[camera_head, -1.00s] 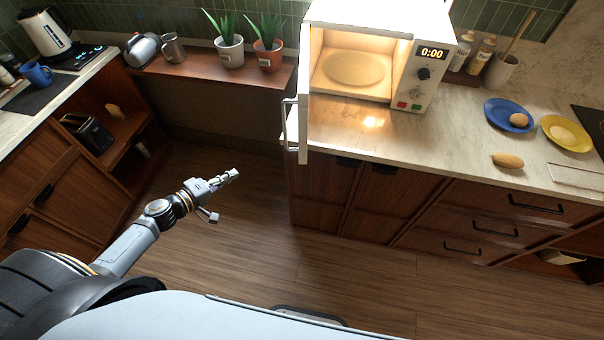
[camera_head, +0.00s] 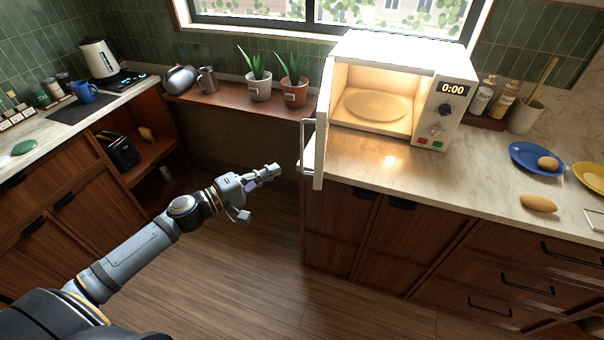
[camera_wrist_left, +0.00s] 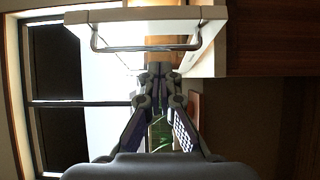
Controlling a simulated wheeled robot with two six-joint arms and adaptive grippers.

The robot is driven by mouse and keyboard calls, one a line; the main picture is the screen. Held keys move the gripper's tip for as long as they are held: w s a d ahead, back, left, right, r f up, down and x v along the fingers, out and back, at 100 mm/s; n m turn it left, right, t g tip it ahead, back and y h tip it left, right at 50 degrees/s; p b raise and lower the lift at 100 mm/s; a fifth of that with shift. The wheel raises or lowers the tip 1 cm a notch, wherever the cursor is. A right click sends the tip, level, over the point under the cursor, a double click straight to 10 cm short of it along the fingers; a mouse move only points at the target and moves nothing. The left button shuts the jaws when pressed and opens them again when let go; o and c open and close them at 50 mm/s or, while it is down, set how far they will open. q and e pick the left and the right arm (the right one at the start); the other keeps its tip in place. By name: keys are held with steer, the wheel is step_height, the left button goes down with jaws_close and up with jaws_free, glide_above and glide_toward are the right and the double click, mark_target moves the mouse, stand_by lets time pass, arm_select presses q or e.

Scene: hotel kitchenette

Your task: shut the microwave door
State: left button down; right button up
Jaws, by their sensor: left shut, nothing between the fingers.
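The white microwave (camera_head: 400,55) stands on the right counter, lit inside, with its turntable plate (camera_head: 377,104) showing empty. Its door (camera_head: 319,170) is swung wide open on the left side, seen nearly edge-on, with a metal bar handle (camera_head: 304,146) on its outer face. My left gripper (camera_head: 276,169) is shut and empty, just left of the door's lower part and apart from it. In the left wrist view the door handle (camera_wrist_left: 147,49) lies across the top, beyond the fingertips (camera_wrist_left: 158,70). My right gripper is not in view.
Two potted plants (camera_head: 258,88) and a metal kettle (camera_head: 181,79) stand on a low wooden shelf (camera_head: 223,105) behind my left gripper. A blue plate (camera_head: 524,155) and a loose bread roll (camera_head: 538,203) lie on the right counter (camera_head: 450,175). The floor (camera_head: 260,280) in front is clear.

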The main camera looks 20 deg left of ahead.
mark_target(302, 165)
arm_select(q)
steer(key=w+d+p, duration=0.1)
steer(key=d+p, duration=0.1)
steer(key=w+d+p, duration=0.1)
steer(key=w+d, duration=0.1)
steer(key=w+d+p, duration=0.2)
steer(key=d, duration=0.1)
steer(key=shift+r+p, duration=0.15)
steer(key=shift+p, duration=0.15)
